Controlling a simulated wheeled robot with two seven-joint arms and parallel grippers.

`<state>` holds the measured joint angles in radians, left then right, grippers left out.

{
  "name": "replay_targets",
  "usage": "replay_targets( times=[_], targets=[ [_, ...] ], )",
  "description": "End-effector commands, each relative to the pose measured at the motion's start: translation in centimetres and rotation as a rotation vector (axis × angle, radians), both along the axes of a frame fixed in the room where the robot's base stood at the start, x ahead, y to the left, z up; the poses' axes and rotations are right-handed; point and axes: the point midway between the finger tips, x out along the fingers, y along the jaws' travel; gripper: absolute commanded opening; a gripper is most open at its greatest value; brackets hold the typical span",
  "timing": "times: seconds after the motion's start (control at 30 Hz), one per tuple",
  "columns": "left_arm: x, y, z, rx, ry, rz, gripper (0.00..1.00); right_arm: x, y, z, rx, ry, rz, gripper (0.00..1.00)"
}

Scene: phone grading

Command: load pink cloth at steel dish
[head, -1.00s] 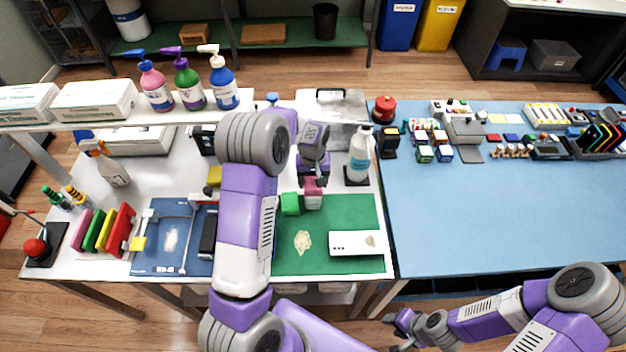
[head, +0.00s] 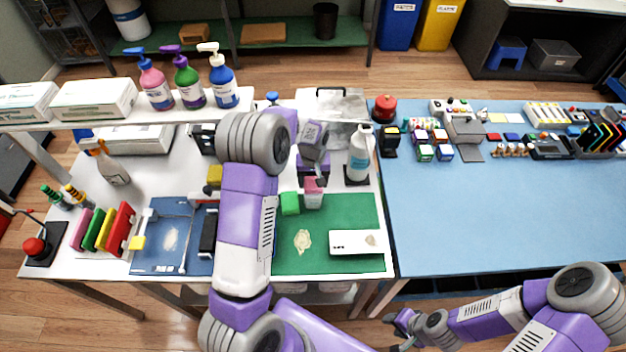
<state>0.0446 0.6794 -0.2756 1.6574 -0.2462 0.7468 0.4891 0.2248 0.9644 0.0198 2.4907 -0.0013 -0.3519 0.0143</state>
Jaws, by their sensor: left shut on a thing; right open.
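My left gripper (head: 313,179) points down over the back edge of the green mat (head: 350,208). It is shut on a small pink block-like thing, which I take to be the pink cloth (head: 313,199). A green block (head: 290,204) sits just left of it. The shiny steel dish (head: 350,104) lies at the back of the white table, behind the gripper; my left arm and gripper are in front of part of that area. My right gripper (head: 393,320) is open and empty, low in front of the blue table.
A white pump bottle (head: 359,155) stands right of my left gripper. A white phone-like slab (head: 356,242) lies on the green mat. Coloured upright slabs (head: 122,229) stand at the left. The blue table's middle (head: 490,215) is clear.

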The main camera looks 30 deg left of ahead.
Motion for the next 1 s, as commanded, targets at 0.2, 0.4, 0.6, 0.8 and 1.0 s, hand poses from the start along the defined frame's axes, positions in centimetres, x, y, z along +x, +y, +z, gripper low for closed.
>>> replay_targets(
  times=[0.2,0.4,0.6,0.8,1.0],
  targets=[
    [-0.1,0.0,-0.2,0.000,0.004,0.000,0.41,0.0,0.0,0.0,0.000,0.000,0.000,0.43],
    [-0.1,0.0,0.3,0.000,0.004,0.000,0.41,0.0,0.0,0.4,0.000,0.000,0.000,0.43],
    [-0.1,0.0,2.0,-0.001,0.003,0.000,0.41,0.0,0.0,1.5,0.000,0.000,0.000,0.43],
    [-0.1,0.0,3.6,0.000,0.002,0.000,0.41,0.0,0.0,2.7,0.000,0.000,0.000,0.43],
    [0.0,0.0,5.3,-0.001,0.001,0.000,0.41,0.0,0.0,3.8,0.000,0.000,0.000,0.43]
  ],
)
